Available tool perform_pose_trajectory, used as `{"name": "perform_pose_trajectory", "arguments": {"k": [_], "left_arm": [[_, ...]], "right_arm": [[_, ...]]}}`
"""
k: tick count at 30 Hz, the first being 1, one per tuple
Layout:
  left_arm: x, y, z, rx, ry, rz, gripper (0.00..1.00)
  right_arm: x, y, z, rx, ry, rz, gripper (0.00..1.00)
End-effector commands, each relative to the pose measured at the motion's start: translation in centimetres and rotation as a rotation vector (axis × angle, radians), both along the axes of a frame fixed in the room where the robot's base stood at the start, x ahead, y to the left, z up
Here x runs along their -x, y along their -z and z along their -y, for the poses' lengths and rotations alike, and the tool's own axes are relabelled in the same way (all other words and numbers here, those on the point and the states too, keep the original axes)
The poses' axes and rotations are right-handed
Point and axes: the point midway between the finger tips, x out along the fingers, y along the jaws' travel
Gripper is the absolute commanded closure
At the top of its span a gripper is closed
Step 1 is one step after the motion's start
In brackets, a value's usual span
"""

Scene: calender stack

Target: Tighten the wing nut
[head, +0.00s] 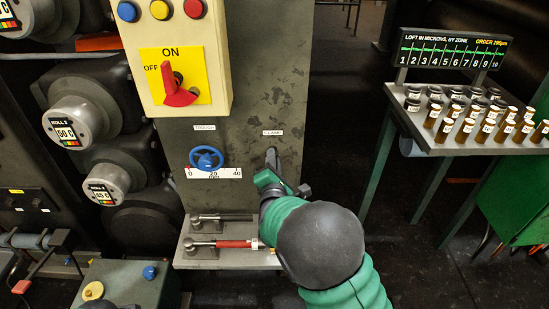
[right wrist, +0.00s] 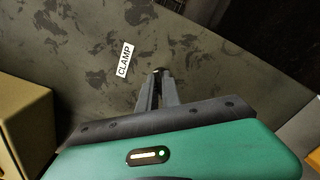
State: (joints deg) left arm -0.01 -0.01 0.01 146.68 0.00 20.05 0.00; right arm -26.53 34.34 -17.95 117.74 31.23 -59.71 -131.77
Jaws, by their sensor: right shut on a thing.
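The wing nut (right wrist: 157,71) is a small piece at the panel, just beside the white CLAMP label (right wrist: 124,60). Only a little of it shows between my fingertips in the right wrist view. My right gripper (head: 271,156) reaches up to the grey panel (head: 255,90) below the CLAMP label in the head view. Its two grey fingers (right wrist: 158,80) come together at their tips and are shut on the wing nut. In the head view the nut is hidden by the fingers. My left gripper is not in view.
A blue handwheel (head: 206,158) with a scale is left of my gripper. Above it is a yellow box with a red ON/OFF switch (head: 178,92). A ledge (head: 226,262) below bears a red-handled tool (head: 236,244). A stand with several jars (head: 468,118) is at right.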

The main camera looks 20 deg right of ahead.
Motion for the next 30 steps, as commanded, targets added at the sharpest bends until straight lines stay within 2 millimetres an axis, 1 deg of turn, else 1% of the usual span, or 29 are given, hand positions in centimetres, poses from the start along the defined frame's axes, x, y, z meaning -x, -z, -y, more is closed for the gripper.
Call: {"name": "perform_pose_trajectory", "arguments": {"k": [1, 8, 14, 20, 30], "left_arm": [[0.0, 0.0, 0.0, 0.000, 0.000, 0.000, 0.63], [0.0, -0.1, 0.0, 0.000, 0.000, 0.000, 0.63], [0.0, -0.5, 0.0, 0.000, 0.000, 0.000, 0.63], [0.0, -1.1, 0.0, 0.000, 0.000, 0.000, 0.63], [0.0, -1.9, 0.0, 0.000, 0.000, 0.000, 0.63]], "right_arm": [[0.0, -0.2, 0.7, 0.001, 0.015, 0.003, 1.00], [0.1, -0.2, 0.8, -0.014, 0.017, 0.009, 1.00], [0.1, -0.3, 0.8, -0.081, 0.016, 0.028, 1.00], [0.1, -0.3, 0.9, -0.215, 0.018, 0.066, 1.00], [0.1, 0.0, 1.1, -0.521, 0.021, 0.154, 1.00]]}}
